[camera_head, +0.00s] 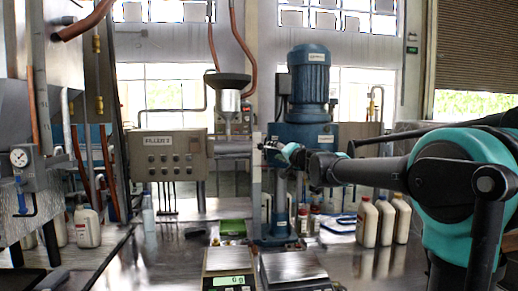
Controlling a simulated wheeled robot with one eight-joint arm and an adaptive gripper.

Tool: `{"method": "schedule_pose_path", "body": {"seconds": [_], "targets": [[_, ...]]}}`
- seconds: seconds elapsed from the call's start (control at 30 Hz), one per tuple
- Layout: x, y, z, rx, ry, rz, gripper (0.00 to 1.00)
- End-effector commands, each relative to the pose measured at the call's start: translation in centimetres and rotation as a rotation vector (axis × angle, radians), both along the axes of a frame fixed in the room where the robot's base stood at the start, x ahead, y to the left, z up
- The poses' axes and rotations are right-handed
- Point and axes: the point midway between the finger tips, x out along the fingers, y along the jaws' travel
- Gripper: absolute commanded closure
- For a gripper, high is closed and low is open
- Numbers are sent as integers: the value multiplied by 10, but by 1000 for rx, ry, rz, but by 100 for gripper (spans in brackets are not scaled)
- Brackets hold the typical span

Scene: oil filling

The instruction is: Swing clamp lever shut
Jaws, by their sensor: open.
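My arm reaches in from the right, and my gripper (272,151) is in front of the blue motor stand, left of its column. It is small in the picture; its jaws are open and I see nothing held between them. I cannot clearly pick out a clamp lever near my gripper; my wrist and the machine behind it overlap there. A blue-handled lever (24,203) hangs under a pressure gauge (19,157) on the steel tank at the far left, well away from my gripper. I cannot tell if this is the clamp lever.
A blue motor (309,74) stands behind my gripper. A grey control box (171,157) and a funnel (228,80) are to its left. Two scales, the left one (229,257) with a lit display, sit on the shiny bench below. White bottles (368,222) stand at the right.

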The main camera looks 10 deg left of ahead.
Motion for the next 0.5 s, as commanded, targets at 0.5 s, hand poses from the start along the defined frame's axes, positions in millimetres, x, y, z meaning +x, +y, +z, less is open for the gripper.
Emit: {"method": "schedule_pose_path", "body": {"seconds": [0.5], "targets": [[78, 56, -1, 0, 0, 1, 52]]}}
